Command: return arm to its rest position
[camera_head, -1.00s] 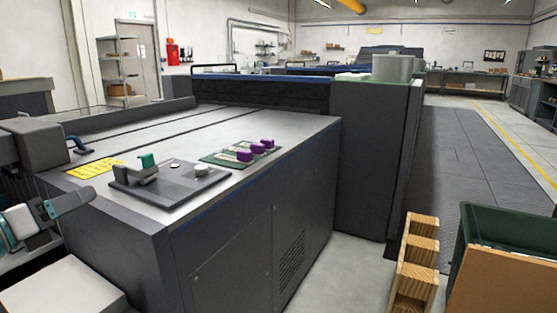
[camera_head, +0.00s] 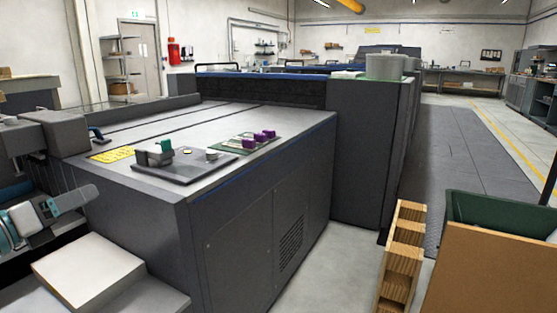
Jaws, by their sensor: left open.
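My left arm comes in at the lower left edge, with a teal joint at its base. Its gripper (camera_head: 72,200) is grey, open and empty. It hangs in free air in front of the dark grey machine (camera_head: 240,235), apart from it, above and left of a white-topped block. My right gripper is out of view.
On the machine top are a dark control plate (camera_head: 185,172) with a teal-and-grey lever and knobs, a yellow label (camera_head: 112,154) and a green plate with purple blocks (camera_head: 247,143). A white-topped block (camera_head: 88,268), wooden rack (camera_head: 402,262) and green bin (camera_head: 500,215) stand in front.

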